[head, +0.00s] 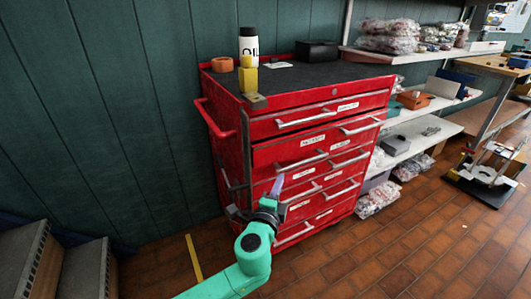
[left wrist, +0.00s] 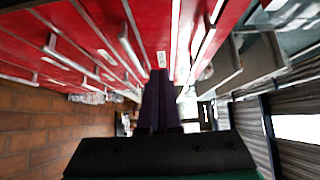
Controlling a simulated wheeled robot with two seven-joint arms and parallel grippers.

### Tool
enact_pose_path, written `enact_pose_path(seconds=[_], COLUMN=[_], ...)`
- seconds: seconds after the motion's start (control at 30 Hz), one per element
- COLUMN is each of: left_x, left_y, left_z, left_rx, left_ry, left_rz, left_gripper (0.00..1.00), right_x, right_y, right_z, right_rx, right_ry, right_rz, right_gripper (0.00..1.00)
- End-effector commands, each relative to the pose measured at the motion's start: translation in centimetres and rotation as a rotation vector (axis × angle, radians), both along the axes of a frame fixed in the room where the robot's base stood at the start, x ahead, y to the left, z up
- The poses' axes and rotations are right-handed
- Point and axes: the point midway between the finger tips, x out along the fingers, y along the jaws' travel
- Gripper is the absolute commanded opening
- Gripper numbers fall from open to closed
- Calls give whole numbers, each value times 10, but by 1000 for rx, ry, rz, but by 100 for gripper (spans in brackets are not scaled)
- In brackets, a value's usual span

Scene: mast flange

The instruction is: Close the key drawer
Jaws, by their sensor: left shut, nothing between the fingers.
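A red tool cabinet (head: 228,140) with several drawers and silver handles stands against the green wall. A drawer in the second row (head: 290,153) seems to stand out a little, with a dark gap along its top edge. Its white label (head: 312,141) is too small to read surely, so I cannot tell which drawer is the key drawer. My left gripper (head: 279,184) is shut and empty, in front of the lower left drawers. In the left wrist view its fingers (left wrist: 160,85) point at the red drawer fronts, close by; contact cannot be told. My right gripper is out of view.
An oil bottle (head: 249,45), an orange tape roll (head: 222,64) and a black box (head: 317,50) stand on the cabinet top. Shelves (head: 425,133) with bags and bins are at the right. Grey steps (head: 82,270) are at the lower left. The tiled floor in front is clear.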

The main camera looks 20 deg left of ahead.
Motion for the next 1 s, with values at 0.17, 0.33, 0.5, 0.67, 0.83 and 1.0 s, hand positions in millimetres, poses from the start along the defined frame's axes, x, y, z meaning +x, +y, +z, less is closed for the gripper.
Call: enact_pose_path(seconds=[0.17,0.33,0.5,0.67,0.83,1.0], left_x=[32,70,102,115,119,118], left_y=[4,8,20,37,41,41], left_z=[1,1,0,0,0,0], left_rx=[2,1,4,1,0,0], left_ry=[-3,-3,-2,-1,0,0], left_rz=[4,5,7,5,3,3], left_gripper=[0,0,0,0,0,0], right_x=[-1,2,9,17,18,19], right_y=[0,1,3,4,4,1], right_z=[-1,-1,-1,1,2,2], right_rx=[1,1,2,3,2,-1], right_ry=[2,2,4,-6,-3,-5], right_rz=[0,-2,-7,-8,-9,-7], right_gripper=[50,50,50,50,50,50])
